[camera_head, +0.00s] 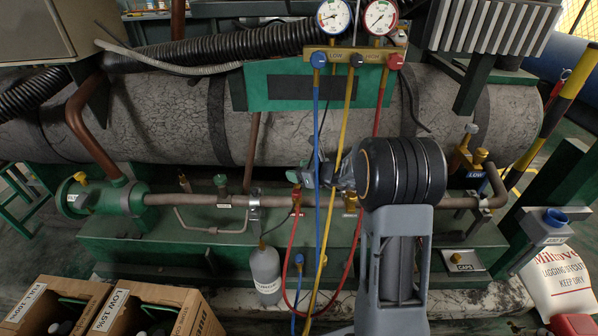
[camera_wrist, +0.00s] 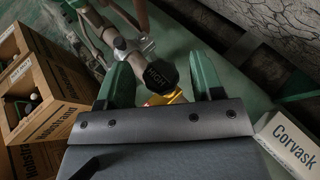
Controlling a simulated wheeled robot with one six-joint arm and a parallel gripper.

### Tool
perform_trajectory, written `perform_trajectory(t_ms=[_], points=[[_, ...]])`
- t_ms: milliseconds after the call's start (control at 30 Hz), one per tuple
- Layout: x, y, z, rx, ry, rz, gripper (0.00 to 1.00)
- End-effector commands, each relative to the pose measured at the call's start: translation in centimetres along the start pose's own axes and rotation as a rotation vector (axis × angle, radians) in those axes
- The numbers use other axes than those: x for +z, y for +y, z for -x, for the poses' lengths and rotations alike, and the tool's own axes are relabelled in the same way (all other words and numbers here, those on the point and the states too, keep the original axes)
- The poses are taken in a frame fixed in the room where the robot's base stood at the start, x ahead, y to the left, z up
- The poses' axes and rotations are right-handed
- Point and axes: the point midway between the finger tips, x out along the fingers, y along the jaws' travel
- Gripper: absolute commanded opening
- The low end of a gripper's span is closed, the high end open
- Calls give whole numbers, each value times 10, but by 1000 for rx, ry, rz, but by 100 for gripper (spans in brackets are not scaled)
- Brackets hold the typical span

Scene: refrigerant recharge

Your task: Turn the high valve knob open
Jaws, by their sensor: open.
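The black knob marked HIGH (camera_wrist: 160,76) shows in the wrist view, at a brass and grey valve fitting on the pipe. My gripper (camera_wrist: 162,66) is open, with one green finger on each side of the knob. In the head view my gripper (camera_head: 312,179) is small at the pipe, partly hidden by my wrist, and I cannot make out the black knob there. A red knob (camera_head: 396,61) sits beside the HIGH label on the gauge manifold (camera_head: 343,54).
Red (camera_head: 289,250), blue (camera_head: 316,130) and yellow (camera_head: 347,110) hoses hang in front of the pipe (camera_head: 228,200). Cardboard crates (camera_head: 205,318) stand at lower left. A white Corvask box (camera_wrist: 290,145) is at right in the wrist view. A grey cylinder (camera_head: 266,268) stands below the pipe.

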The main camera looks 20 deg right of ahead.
Motion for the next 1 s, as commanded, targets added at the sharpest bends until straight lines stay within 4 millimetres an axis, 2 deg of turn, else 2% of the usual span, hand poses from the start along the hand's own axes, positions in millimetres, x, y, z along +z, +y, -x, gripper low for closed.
perform_trajectory(t_ms=[67,567,800,1000], points=[[0,0,0,0,0,0,60],[0,0,0,0,0,0,12],[1,-1,1,23,1,8,12],[3,-2,2,118,1,47,12]])
